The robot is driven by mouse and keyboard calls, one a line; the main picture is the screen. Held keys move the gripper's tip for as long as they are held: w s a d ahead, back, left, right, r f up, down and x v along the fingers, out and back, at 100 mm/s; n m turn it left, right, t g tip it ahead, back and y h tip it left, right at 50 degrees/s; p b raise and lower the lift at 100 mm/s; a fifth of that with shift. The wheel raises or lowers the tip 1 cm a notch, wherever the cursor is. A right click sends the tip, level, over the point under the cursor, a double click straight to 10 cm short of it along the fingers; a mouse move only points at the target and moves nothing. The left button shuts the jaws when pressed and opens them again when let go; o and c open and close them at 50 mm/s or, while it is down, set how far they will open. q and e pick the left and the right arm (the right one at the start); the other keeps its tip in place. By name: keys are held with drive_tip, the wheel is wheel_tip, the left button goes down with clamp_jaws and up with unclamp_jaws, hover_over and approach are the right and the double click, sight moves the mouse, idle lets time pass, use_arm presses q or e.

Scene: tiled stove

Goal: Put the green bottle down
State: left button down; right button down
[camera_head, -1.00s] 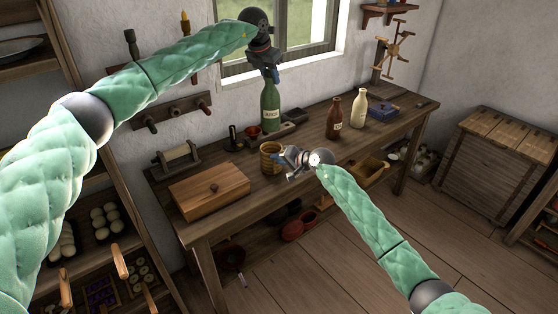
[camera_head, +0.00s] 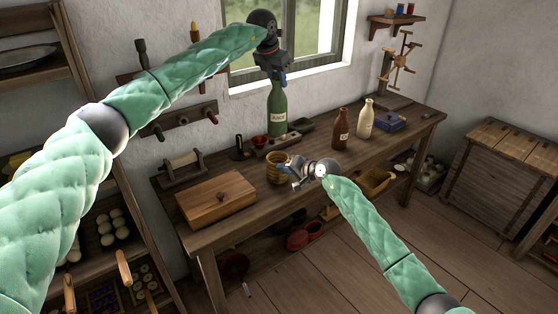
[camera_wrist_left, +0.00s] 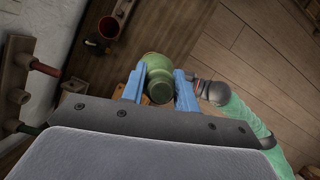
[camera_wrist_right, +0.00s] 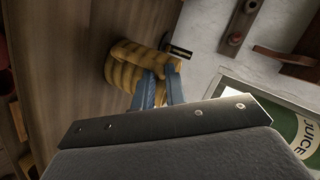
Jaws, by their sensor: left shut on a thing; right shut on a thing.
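The green bottle (camera_head: 277,118) with a pale JUICE label is upright near the back of the workbench (camera_head: 325,158), below the window. My left gripper (camera_head: 276,77) is above it, shut on its neck; the left wrist view shows the bottle (camera_wrist_left: 160,82) between the blue fingers. I cannot tell whether its base touches the bench. My right gripper (camera_head: 291,169) is shut on a ribbed yellow-brown mug (camera_head: 274,172), at its handle side, in front of the bottle. The mug (camera_wrist_right: 125,65) also shows in the right wrist view, with part of the bottle's label (camera_wrist_right: 308,137).
A brown bottle (camera_head: 341,128) and a cream bottle (camera_head: 365,120) stand to the right. A wooden box (camera_head: 216,200) is at the left front. Bare bench lies in front of the brown bottle.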

sight(278, 108)
use_arm(q)
drive_tip(key=shift+f, duration=4.85)
use_arm(e)
drive_tip(key=shift+f, duration=0.2)
use_arm(q)
drive_tip(key=shift+f, duration=0.6)
